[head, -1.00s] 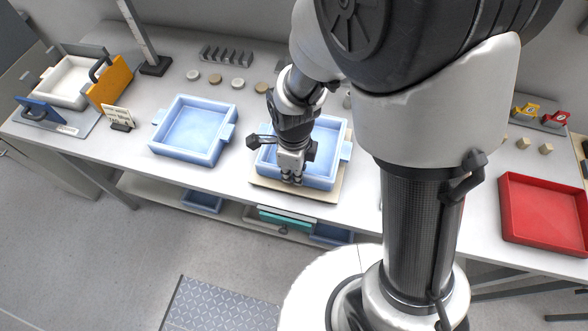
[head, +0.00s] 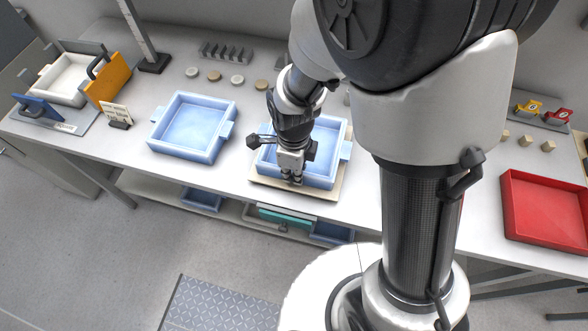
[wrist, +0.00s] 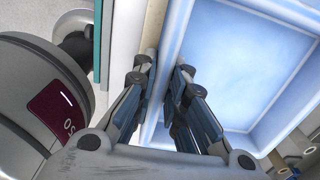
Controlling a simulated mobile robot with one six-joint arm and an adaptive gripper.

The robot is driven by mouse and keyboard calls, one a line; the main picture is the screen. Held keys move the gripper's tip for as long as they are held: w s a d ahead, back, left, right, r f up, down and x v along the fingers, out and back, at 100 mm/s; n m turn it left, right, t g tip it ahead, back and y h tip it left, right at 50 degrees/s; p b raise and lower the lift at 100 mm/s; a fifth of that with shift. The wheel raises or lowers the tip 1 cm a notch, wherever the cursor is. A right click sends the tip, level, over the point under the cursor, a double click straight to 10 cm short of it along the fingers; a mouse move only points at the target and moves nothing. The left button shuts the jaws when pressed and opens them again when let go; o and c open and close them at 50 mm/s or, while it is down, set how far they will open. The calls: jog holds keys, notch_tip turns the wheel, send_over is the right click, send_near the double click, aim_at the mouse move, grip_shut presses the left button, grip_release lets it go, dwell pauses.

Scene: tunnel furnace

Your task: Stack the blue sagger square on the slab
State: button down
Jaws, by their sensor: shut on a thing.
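A light blue square sagger (head: 328,152) sits over the cream slab (head: 312,193) at the front of the bench. Slab shows along its front and side edges. My gripper (head: 292,180) points down at the sagger's front wall and is shut on it. In the wrist view the fingers (wrist: 160,75) stand on either side of that wall, with the sagger's floor (wrist: 230,65) to the right. Whether the sagger's underside touches the slab is hidden. A second light blue sagger (head: 193,128) with side lugs stands on the bench to the left, apart from the slab.
A red tray (head: 545,205) is at the right end. A white tray (head: 66,82) with orange and blue upright pieces is at the left end. Several small discs (head: 237,79) and a dark rack (head: 225,54) lie behind. My column blocks part of the bench.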

jog(key=c, duration=1.5)
grip_release()
jog(key=shift+c, duration=0.2)
jog(key=shift+s, duration=0.1)
notch_tip(320, 180, up, 12)
jog(key=s+d+r+n+t, duration=0.4)
jog(key=s+d+r+n, duration=0.6)
jog(key=n, duration=1.2)
jog(key=shift+s+d+r, duration=0.4)
jog(key=shift+s+r, duration=0.2)
jog(key=shift+s, duration=0.45)
